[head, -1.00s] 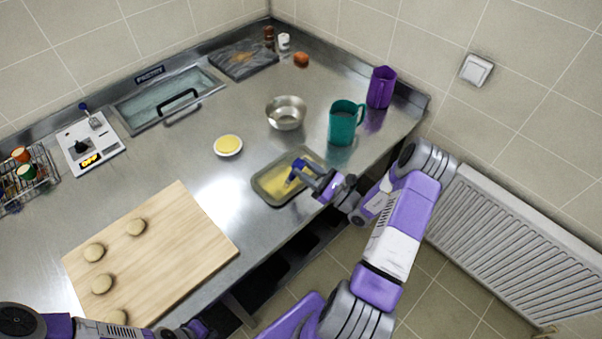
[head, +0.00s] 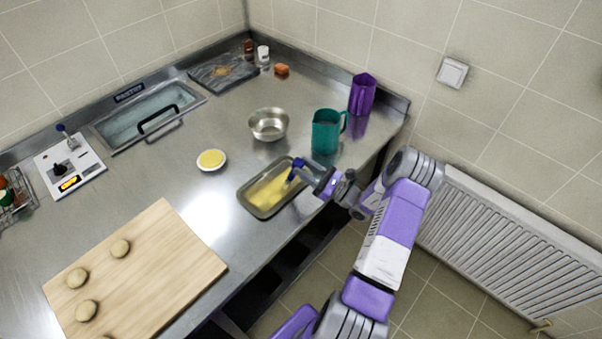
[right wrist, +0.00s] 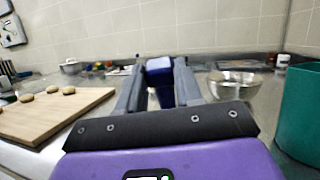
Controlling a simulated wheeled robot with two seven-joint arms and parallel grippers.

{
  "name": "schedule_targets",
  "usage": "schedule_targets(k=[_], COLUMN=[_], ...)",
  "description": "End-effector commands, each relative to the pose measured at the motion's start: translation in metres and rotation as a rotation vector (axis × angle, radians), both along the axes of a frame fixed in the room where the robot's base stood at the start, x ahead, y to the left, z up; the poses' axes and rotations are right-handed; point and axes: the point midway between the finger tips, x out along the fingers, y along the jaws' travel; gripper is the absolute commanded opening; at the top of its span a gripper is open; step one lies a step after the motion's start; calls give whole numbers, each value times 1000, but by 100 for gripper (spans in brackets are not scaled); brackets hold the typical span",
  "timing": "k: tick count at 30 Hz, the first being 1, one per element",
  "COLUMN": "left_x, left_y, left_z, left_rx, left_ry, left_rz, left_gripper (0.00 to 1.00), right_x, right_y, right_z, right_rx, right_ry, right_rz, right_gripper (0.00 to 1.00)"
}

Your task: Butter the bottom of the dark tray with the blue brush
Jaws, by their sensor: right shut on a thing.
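The dark tray (head: 247,199) lies on the steel counter near its front edge in the head view. Much of its bottom is covered with yellow butter, and grey shows at its upper right end. My right gripper (head: 311,177) is shut on the blue brush (head: 296,168) and holds it at the tray's right side. The brush's tip is over or in the tray; I cannot tell whether it touches the bottom. The brush also shows between the fingers in the right wrist view (right wrist: 159,68). A white dish of yellow butter (head: 211,160) stands left of the tray. My left gripper is out of view.
A teal jug (head: 325,134) and a purple jug (head: 361,95) stand right of a steel bowl (head: 268,125), behind the tray. A wooden board (head: 150,265) with several dough rounds lies at front left. A scale (head: 70,165) stands at far left.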

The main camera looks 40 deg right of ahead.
Motion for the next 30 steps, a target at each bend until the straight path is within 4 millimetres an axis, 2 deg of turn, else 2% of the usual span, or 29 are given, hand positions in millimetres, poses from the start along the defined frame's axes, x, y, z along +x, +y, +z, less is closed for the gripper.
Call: schedule_targets(k=[30], left_x=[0], left_y=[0], left_z=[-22], left_rx=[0], left_ry=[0], left_rz=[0], left_gripper=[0], right_x=[4], right_y=[-60], right_z=[-4], right_rx=[-2], right_ry=[-2], right_rz=[-2], right_gripper=[0])
